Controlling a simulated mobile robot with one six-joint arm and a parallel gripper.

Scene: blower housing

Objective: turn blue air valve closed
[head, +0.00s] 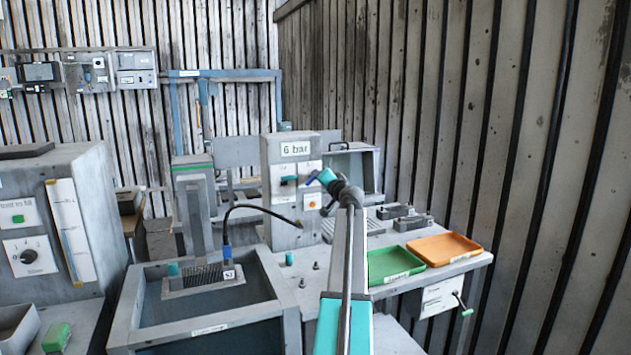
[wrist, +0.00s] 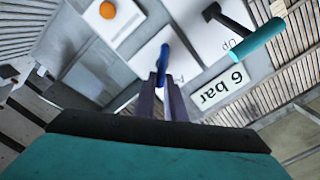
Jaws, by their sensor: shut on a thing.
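The blue air valve handle (wrist: 163,58) stands between the tips of my gripper (wrist: 162,84) in the wrist view, and the gripper is shut on it. The handle looks narrow and upright in that view; its lower part is hidden by the fingers. In the head view my gripper (head: 317,179) is at the front of the grey panel box (head: 282,222) marked "6 bar". A bit of the blue handle (head: 310,178) shows at its left. My wrist hides part of the panel's right side.
A teal lever (wrist: 257,40) sticks out of the same panel close to my gripper, and an orange button (wrist: 107,9) is on it too. A black hose (head: 255,207) arches in front of the box. Green (head: 396,274) and orange (head: 443,236) trays lie to the right.

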